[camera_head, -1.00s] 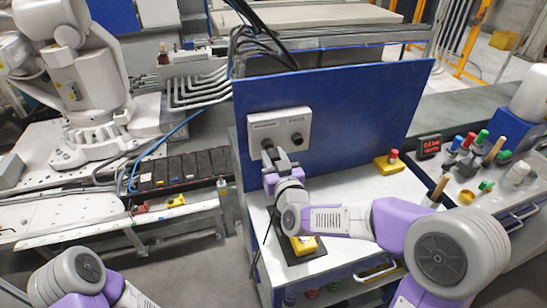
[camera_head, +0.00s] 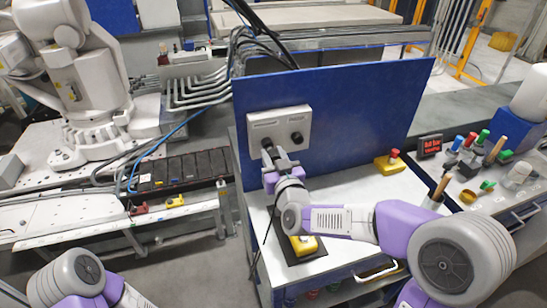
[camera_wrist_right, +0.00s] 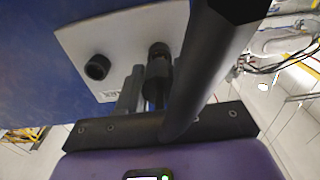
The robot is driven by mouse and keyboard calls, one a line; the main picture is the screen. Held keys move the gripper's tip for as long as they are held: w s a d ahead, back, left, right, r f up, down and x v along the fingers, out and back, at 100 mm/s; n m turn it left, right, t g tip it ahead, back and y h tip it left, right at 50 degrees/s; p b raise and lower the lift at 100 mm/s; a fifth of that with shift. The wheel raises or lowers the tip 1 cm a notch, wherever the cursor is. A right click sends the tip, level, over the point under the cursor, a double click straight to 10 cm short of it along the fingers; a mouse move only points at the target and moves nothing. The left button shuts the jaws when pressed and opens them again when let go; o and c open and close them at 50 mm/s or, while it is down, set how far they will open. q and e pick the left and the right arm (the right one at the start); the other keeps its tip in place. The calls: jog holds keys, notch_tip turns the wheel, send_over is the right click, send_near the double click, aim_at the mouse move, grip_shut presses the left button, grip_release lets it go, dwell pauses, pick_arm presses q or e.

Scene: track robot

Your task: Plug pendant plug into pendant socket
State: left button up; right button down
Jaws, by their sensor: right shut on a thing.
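My right gripper (camera_head: 269,154) is at the left socket (camera_head: 267,143), with the fingers pointing at the panel. In the right wrist view the gripper (camera_wrist_right: 160,95) is shut on the black pendant plug (camera_wrist_right: 157,83), which is lined up with one socket (camera_wrist_right: 158,52) and seems to meet it; how deep it sits I cannot tell. The yellow pendant (camera_head: 305,245) lies on a dark mat below. My left gripper is out of view.
The blue board (camera_head: 350,110) stands behind the white bench top (camera_head: 365,187). A yellow box with a red button (camera_head: 390,162) sits at its right. Several tools and coloured parts stand on the right. A thin black cable (camera_head: 268,230) hangs left of my right forearm.

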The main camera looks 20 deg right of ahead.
jog(key=shift+w, duration=1.35)
jog(key=c, duration=0.7)
grip_release()
jog(key=shift+s+d, duration=0.1)
jog(key=shift+s, duration=3.65)
